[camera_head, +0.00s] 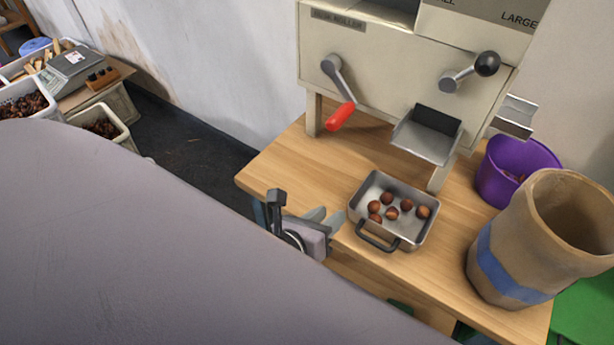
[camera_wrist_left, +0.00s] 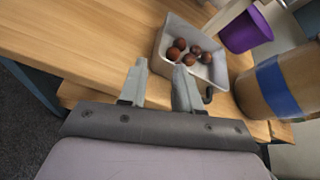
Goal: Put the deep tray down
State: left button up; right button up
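The deep tray (camera_head: 430,236) is a metal pan with a dark handle (camera_head: 377,238) on its near side. It sits flat on the wooden table and holds several brown chestnuts (camera_head: 392,212). It also shows in the left wrist view (camera_wrist_left: 213,79). My left gripper (camera_head: 327,218) is just left of the tray, near the handle. Its two fingers stand apart with nothing between them in the left wrist view (camera_wrist_left: 160,72). One fingertip overlaps the tray's near edge in that view; I cannot tell whether it touches. My right gripper is not in view.
The machine (camera_head: 395,75) with a red-handled crank and a metal chute (camera_head: 428,138) stands behind the tray. A purple bucket (camera_head: 515,170) and a tan sack with a blue band (camera_head: 510,265) stand right. Bare table (camera_head: 300,165) lies left of the tray.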

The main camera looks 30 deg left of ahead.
pick_arm(q)
jog(key=s+a+f+n+g, duration=0.1)
jog(key=s+f+n, duration=0.3)
jog(key=n, duration=1.1)
jog(key=s+a+f+n+g, duration=0.1)
jog(key=s+f+n, duration=0.3)
jog(key=n, duration=1.1)
notch_tip(320, 180, down, 3)
jog(key=shift+s+a+r+n+g+h, duration=0.1)
jog(key=shift+s+a+n+g+h, duration=0.15)
jog(key=shift+a+n+g+h, duration=0.25)
jog(key=shift+a, duration=0.1)
